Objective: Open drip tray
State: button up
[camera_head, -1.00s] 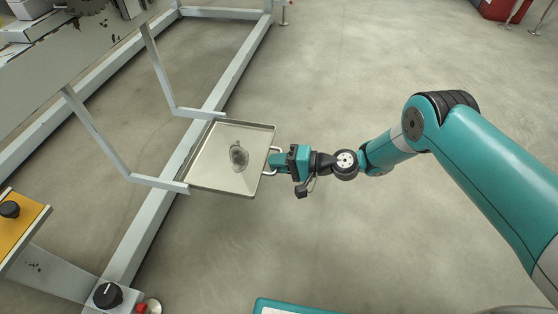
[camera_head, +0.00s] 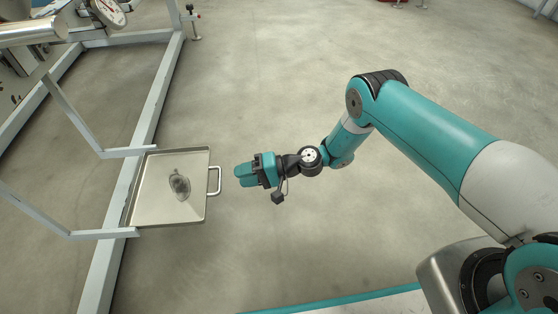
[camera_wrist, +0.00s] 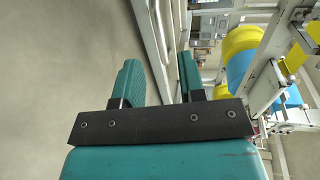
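The drip tray (camera_head: 200,160) is a shallow, square metal pan. It sticks out to the right from between two pale brackets, low over the floor, and a dark patch (camera_head: 179,184) shows on its bottom. Its handle (camera_head: 217,180) is a pale loop on the right side, with nothing on it. My gripper (camera_head: 238,175) is right of the handle, apart from it, with its fingers toward the tray. In the wrist view the two teal fingers (camera_wrist: 160,78) stand apart with an empty gap between them. I cannot make out the tray in the wrist view.
The machine's pale floor frame (camera_head: 160,92) and slanted struts (camera_head: 70,103) stand at the left. A dial (camera_head: 109,12) is at the top left. The grey floor (camera_head: 290,90) around my arm is clear. Yellow and blue rolls (camera_wrist: 240,52) show in the wrist view.

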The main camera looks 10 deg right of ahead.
jog(key=p+v, duration=0.3)
jog(key=v, duration=0.7)
